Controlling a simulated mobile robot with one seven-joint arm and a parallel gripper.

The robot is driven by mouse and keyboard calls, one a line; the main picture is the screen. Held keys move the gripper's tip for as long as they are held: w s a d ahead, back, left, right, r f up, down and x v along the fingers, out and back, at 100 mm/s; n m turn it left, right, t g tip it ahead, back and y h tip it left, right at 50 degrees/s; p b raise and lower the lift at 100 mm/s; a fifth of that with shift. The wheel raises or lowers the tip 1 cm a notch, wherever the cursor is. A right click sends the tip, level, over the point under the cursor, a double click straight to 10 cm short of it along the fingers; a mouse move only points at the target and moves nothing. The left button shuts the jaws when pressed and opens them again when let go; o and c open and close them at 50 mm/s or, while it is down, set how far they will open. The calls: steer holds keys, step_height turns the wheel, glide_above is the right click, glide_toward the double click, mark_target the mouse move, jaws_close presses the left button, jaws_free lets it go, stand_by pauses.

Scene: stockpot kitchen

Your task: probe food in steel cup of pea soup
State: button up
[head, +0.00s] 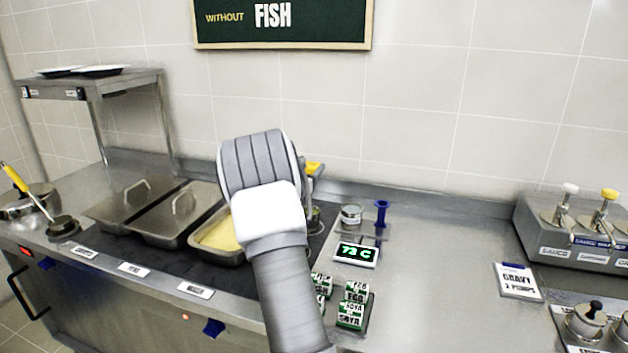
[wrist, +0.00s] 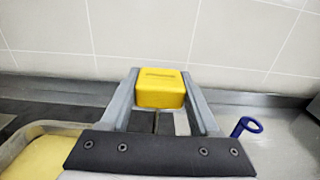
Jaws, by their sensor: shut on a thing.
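My gripper (wrist: 160,84) is shut on the yellow handle of a probe (wrist: 160,92), which sits between its two fingers in the wrist view. In the head view only a bit of the yellow handle (head: 313,168) shows past my wrist. Below it, a small steel cup (head: 315,222) is mostly hidden behind my arm, with a little green at its top. I cannot tell whether the probe tip is in the cup. A display (head: 356,253) reads 73 C in green.
A pan of yellow food (head: 218,238) and two lidded pans (head: 135,203) are at left. A blue ring-topped holder (head: 381,213) and a small steel tin (head: 351,215) stand behind the display. Green-labelled blocks (head: 352,307) sit in front. The counter right of them is clear up to the gravy card (head: 518,281).

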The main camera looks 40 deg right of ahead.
steer(key=shift+d+f, duration=0.1)
steer(key=shift+f, duration=0.4)
steer(key=shift+f+b, duration=0.75)
steer(key=shift+f, duration=0.85)
step_height(320, 180, down, 4)
steer(key=b, duration=0.4)
steer(key=shift+f, duration=0.25)
steer(key=shift+r, duration=0.1)
stand_by(3.1)
steer(key=shift+r+p, duration=2.3)
steer(key=shift+r, duration=2.1)
steer(key=shift+d+f+b, duration=0.1)
steer(key=shift+f+b, duration=0.05)
steer(key=shift+b, duration=0.15)
